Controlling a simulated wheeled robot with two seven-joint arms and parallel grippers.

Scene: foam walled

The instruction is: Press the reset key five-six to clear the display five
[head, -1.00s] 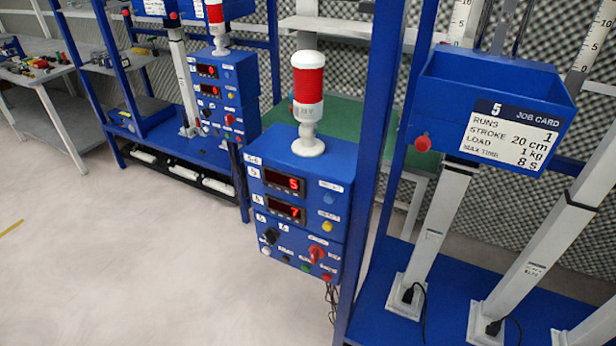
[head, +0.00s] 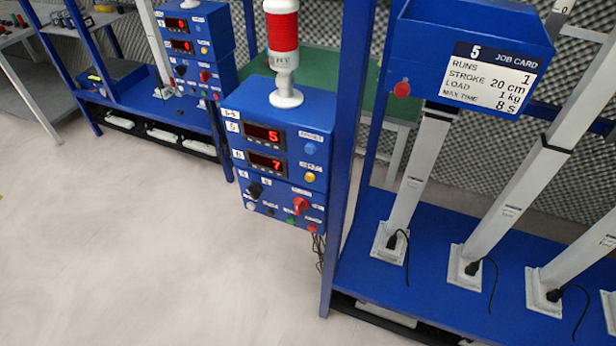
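A blue control box (head: 275,165) stands in the middle of the head view, on a blue frame post. Its upper red display (head: 263,134) reads 5 and its lower red display (head: 267,163) reads 7. A small label that seems to read 5-6 sits at the box's upper left. A blue button (head: 310,149) is right of the upper display and a yellow button (head: 309,177) is right of the lower one. Below are a black knob (head: 255,190), a red rotary switch (head: 301,205) and several small buttons. The small labels are too blurred to read. Neither gripper is in view.
A red and white signal tower (head: 283,50) stands on the box. To the right, a blue bin with a job card (head: 490,78) marked 5 sits on a grey column above a blue base (head: 400,270). A similar control box (head: 195,50) stands behind left. The floor (head: 120,250) in front is clear.

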